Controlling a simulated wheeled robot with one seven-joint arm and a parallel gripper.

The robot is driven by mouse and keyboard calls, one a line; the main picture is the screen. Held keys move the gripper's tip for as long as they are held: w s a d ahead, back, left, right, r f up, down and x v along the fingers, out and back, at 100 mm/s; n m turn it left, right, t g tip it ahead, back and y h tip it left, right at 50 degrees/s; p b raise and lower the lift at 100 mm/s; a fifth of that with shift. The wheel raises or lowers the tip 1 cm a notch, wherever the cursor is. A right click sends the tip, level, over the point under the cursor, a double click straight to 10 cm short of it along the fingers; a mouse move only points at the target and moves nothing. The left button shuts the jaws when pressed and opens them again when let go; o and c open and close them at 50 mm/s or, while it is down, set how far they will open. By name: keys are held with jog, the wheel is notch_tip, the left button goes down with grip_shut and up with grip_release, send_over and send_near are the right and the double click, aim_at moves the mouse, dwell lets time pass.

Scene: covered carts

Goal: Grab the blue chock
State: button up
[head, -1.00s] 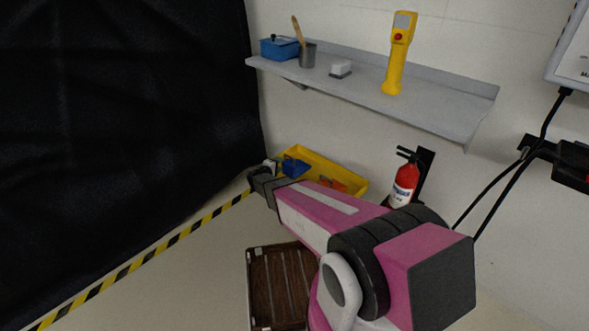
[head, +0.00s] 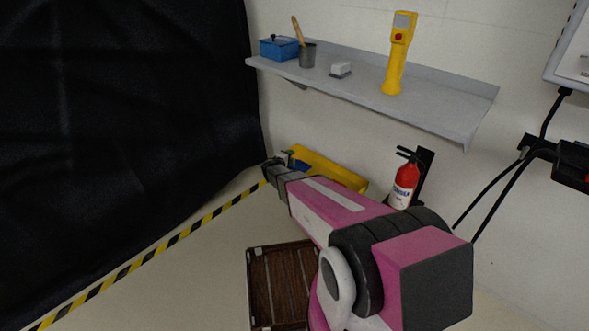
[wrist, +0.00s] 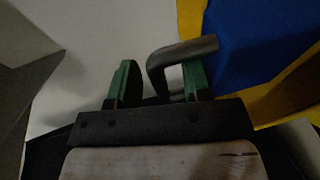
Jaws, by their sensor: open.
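The blue chock (wrist: 258,42) fills the upper right of the wrist view, close to my gripper, and only part of it shows. A dark grey bent bar (wrist: 185,52), like a handle, reaches from beside the blue surface toward my gripper (wrist: 160,82). My gripper is open, with two green-padded fingers. The bar's bent end shows between the fingers, with the right finger partly overlapping it; I cannot tell whether they touch. In the head view my gripper (head: 280,162) is at the yellow tray's left end, and the chock is mostly hidden there.
The yellow tray (head: 335,171) lies by the wall, below a grey shelf (head: 430,105). A red fire extinguisher (head: 404,184) stands to its right. A brown slatted crate (head: 283,285) is on the floor in front. A black curtain (head: 120,120) hangs at left.

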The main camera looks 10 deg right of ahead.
grip_shut()
jog(key=shift+r, duration=0.1)
dwell(1.2)
